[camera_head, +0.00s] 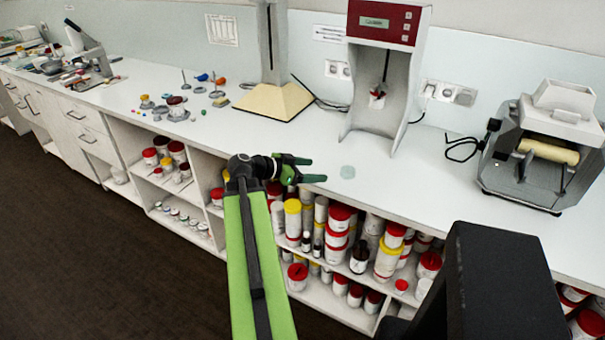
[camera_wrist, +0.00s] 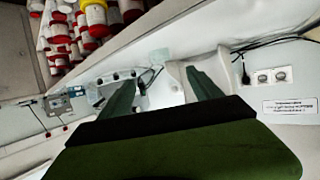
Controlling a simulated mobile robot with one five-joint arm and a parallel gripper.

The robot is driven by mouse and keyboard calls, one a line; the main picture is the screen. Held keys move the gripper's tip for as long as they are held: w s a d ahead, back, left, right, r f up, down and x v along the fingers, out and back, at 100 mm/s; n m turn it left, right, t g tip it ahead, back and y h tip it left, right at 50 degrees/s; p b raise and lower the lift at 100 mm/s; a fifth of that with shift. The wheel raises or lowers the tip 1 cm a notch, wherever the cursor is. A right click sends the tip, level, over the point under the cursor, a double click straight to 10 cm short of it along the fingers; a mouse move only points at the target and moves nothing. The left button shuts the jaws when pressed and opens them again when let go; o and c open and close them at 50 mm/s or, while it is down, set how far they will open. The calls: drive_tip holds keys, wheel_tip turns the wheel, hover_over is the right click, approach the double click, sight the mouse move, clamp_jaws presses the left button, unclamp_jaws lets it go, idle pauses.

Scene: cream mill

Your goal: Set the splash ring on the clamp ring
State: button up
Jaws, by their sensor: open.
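A cream-based stand (camera_head: 272,102) is behind my gripper, left of the machine. Small parts and weights (camera_head: 178,108) lie farther left. A roller mill (camera_head: 545,150) stands at the right. Shelves below hold several red- and yellow-lidded jars (camera_head: 338,222). Bench around the pale piece is clear.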

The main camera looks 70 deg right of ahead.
sight(342, 172)
drive_tip(key=b+x, duration=0.4)
drive_tip(key=x, duration=0.9)
drive_tip(key=shift+s+d+f+b, duration=0.2)
drive_tip(key=shift+f+b, duration=0.05)
drive_tip(key=shift+b, duration=0.05)
drive_tip(key=c, duration=1.4)
drive_tip(key=shift+r+p, duration=1.25)
drive_tip(key=shift+r, duration=0.05)
